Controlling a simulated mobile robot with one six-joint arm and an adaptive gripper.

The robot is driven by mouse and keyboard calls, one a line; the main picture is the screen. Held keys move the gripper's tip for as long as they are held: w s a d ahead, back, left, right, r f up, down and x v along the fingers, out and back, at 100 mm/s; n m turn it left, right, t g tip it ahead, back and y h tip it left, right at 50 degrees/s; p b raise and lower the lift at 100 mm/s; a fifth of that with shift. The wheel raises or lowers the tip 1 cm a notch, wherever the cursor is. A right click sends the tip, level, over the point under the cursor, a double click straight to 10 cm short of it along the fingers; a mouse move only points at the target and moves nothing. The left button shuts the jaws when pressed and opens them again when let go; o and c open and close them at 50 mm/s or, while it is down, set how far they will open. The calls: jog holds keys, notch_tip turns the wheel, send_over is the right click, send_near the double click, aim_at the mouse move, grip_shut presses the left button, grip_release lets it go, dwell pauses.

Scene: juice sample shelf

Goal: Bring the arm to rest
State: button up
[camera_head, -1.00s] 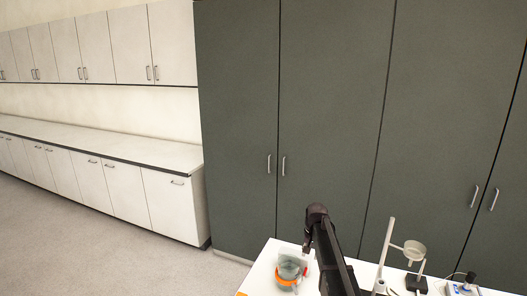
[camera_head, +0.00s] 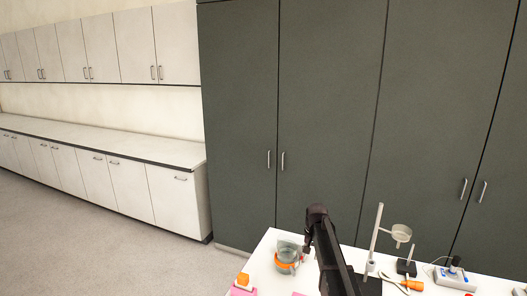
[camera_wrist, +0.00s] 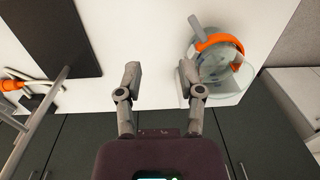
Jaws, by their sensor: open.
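My gripper (camera_wrist: 159,82) is open and empty in the wrist view, its two fingers spread apart over the white table (camera_wrist: 140,30). A clear glass vessel with an orange band (camera_wrist: 217,62) stands just beyond the right finger in that view; whether the finger touches it I cannot tell. In the head view my dark arm reaches up from the bottom edge, and the fingers are not clearly seen there. The same vessel (camera_head: 287,257) stands on the table just left of the arm.
A stand with a ring (camera_head: 377,238) is right of my arm, with an orange-ended item (camera_head: 411,285) near its base. A small grey device (camera_head: 455,277) sits farther right. An orange-capped item (camera_head: 243,281) is at front left. Tall dark cabinets (camera_head: 320,120) rise behind the table.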

jog(key=s+f+n+b, duration=0.1)
jog(key=s+f+b, duration=0.2)
jog(key=s, duration=0.6)
jog(key=s+f+n+b, duration=0.1)
jog(key=s+f+b, duration=0.2)
jog(key=s, duration=0.7)
jog(key=s+f+n+b, duration=0.2)
jog(key=s+f+b, duration=0.2)
jog(key=s, duration=0.5)
jog(key=shift+s+a+h, duration=0.3)
jog(key=shift+s, duration=0.05)
